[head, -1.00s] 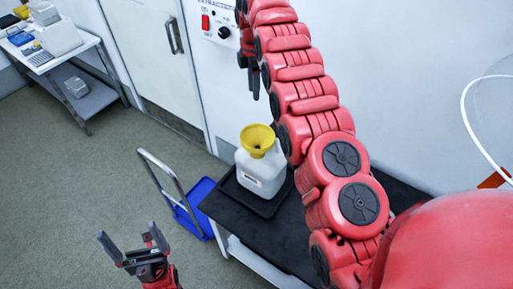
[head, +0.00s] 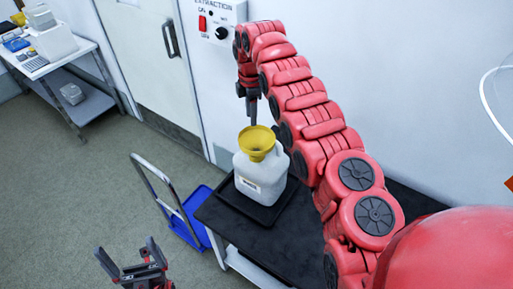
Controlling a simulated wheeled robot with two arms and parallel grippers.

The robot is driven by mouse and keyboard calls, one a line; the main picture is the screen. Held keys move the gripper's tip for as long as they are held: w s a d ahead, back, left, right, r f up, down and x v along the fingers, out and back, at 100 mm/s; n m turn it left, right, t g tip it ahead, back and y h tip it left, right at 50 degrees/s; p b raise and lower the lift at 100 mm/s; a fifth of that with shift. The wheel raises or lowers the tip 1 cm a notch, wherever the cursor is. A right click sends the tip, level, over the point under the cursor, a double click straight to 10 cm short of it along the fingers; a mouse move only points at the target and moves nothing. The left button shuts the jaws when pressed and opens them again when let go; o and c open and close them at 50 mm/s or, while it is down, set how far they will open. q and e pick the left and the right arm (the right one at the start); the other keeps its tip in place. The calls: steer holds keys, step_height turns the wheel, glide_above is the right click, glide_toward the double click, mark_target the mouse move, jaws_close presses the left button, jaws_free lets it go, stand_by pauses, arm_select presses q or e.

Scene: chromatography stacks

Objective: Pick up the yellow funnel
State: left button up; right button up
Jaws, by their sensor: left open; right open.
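The yellow funnel (head: 257,142) sits upright in the mouth of a white plastic jug (head: 261,174). The jug stands on a black tray (head: 236,200) on the dark-topped cart. My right gripper (head: 249,118) points down just above the funnel's rim, a little toward its left side; whether it touches the rim I cannot tell. Its fingers are seen nearly edge-on and hold nothing visible. My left gripper (head: 128,260) is open and empty at the bottom left, well away from the funnel.
The black cart top (head: 270,245) is clear in front of the tray. A blue hand truck (head: 185,222) stands left of the cart. A wall panel with a red switch (head: 203,23) is behind my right arm. A table with equipment (head: 75,55) stands far left.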

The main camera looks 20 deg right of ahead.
mark_target(251, 130)
step_height(251, 130, down, 3)
steer(key=shift+s+f+p, duration=0.15)
steer(key=shift+f+p, duration=0.05)
steer(key=shift+p, duration=0.85)
steer(key=shift+f, duration=0.2)
jaws_close()
